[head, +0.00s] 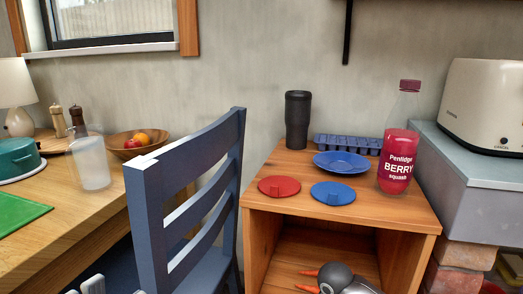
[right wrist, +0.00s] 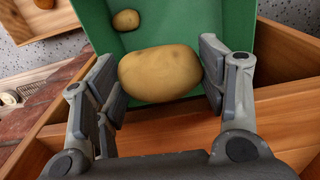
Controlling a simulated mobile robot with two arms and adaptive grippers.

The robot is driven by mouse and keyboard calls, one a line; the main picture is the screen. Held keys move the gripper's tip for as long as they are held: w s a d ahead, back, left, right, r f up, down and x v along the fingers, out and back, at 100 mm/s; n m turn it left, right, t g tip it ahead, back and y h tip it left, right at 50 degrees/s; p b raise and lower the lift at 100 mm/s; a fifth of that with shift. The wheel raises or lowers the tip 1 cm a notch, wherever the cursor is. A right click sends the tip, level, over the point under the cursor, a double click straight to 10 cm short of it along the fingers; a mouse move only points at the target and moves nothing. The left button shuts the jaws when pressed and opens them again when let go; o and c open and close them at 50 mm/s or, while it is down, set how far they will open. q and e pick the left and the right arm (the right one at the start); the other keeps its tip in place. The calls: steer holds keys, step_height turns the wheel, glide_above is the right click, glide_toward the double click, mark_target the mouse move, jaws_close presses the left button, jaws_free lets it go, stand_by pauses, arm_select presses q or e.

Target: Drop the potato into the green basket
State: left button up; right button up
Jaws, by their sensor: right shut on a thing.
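In the right wrist view my right gripper (right wrist: 163,68) is shut on a large tan potato (right wrist: 160,76), with a finger at each side of it. The green basket (right wrist: 239,22) is behind and beneath the potato, whose upper part shows against the basket's inside. I cannot tell the height between them. A smaller round brown thing (right wrist: 126,20), like another potato, shows inside the basket. The head view does not show the basket, the held potato or my right gripper. Pale grey tips at its bottom left edge look like my left gripper (head: 93,285), mostly cut off.
Wooden edges border the basket in the wrist view. In the head view a blue chair (head: 190,206) stands between the table (head: 75,222) and a wooden cabinet (head: 335,215). A bottle (head: 397,150), a dark tumbler (head: 297,120) and a blue plate (head: 342,161) stand on the cabinet.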

steer(key=shift+f+b, duration=0.4)
steer(key=shift+f, duration=0.35)
step_height(320, 180, down, 5)
steer(key=b, duration=0.3)
steer(key=shift+r, duration=0.15)
steer(key=o, duration=1.1)
